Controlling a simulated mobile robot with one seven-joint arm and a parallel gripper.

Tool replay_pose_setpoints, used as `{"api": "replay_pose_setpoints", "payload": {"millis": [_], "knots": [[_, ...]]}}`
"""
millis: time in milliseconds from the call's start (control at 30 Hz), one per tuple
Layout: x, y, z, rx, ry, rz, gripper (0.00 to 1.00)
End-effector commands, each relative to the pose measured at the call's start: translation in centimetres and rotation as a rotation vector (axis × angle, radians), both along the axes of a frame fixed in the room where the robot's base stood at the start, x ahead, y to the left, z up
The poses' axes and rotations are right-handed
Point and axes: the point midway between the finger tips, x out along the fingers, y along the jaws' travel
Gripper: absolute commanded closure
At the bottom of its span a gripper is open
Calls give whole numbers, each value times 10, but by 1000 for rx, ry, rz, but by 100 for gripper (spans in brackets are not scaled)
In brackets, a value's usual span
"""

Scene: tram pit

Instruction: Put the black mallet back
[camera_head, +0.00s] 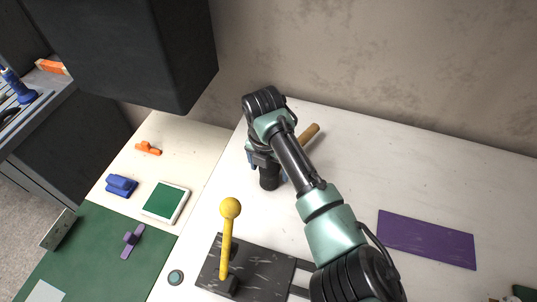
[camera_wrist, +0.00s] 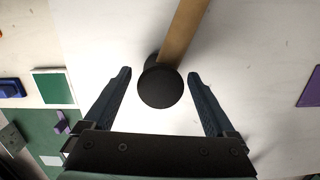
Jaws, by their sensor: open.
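The black mallet lies on the white tabletop, its black round head (camera_head: 268,180) below my gripper and its wooden handle (camera_head: 309,133) pointing to the back right. In the wrist view the dark head (camera_wrist: 160,88) sits between the two fingers and the handle (camera_wrist: 184,30) runs up out of the picture. My gripper (camera_head: 264,160) is open, with a finger on each side of the head and visible gaps to both. It also shows in the wrist view (camera_wrist: 159,75). My arm hides part of the mallet in the head view. I cannot tell the height between fingers and head.
A purple rectangle (camera_head: 427,239) lies at the right. A dark plate with a yellow ball-topped lever (camera_head: 227,240) stands in front. At left are a green-topped tray (camera_head: 166,202), a blue item (camera_head: 121,186) and an orange item (camera_head: 148,148). A dark box (camera_head: 130,45) overhangs the back left.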

Motion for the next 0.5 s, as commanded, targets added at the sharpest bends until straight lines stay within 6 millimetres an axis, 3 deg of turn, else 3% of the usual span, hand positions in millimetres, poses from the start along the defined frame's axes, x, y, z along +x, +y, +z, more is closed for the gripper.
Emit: {"api": "replay_pose_setpoints", "payload": {"millis": [500], "knots": [[-9, 4, 98, -1, -4, 0, 10]]}}
